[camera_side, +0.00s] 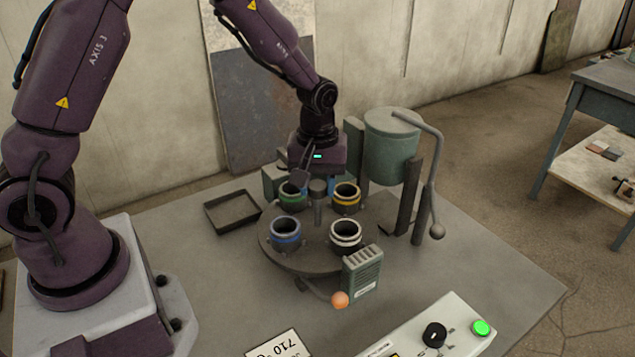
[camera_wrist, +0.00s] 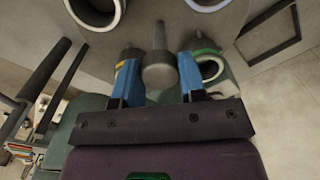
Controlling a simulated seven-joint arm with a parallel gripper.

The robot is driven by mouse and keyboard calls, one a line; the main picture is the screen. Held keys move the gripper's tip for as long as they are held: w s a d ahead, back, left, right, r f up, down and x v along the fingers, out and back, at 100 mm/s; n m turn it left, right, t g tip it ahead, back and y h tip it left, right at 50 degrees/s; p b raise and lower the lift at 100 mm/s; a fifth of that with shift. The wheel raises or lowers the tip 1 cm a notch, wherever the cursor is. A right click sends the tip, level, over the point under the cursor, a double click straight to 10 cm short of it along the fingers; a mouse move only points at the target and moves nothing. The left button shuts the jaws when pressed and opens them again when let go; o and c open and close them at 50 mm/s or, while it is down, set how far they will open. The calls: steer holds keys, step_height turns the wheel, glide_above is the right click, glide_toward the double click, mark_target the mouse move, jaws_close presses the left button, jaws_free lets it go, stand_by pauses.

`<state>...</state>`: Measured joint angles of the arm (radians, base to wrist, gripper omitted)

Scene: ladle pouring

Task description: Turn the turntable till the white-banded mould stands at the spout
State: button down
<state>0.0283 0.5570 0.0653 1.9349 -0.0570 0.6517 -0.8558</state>
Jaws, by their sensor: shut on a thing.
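The round grey turntable (camera_side: 300,262) carries moulds with white (camera_side: 346,233), blue (camera_side: 285,232), green (camera_side: 292,195) and yellow (camera_side: 346,195) bands. The white-banded mould stands at the front right of the turntable, away from the green pot (camera_side: 392,145); I cannot make out the pot's spout. My gripper (camera_wrist: 158,80) reaches down at the back of the turntable, between the green and yellow moulds. Its blue fingers are on either side of the grey centre post (camera_wrist: 160,68) and appear shut on it. The finger contact is partly hidden in the side view.
A finned grey-green box (camera_side: 362,270) stands close to the turntable's front right. An arm with an orange ball (camera_side: 340,299) sticks out at the front. An empty dark tray (camera_side: 232,211) lies at left. A control box (camera_side: 430,335) sits at the front edge.

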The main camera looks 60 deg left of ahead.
steer(key=shift+n, duration=2)
steer(key=shift+r+n, duration=0.1)
steer(key=shift+n, duration=6.1)
steer(key=c, duration=0.7)
jaws_free()
step_height(320, 180, up, 13)
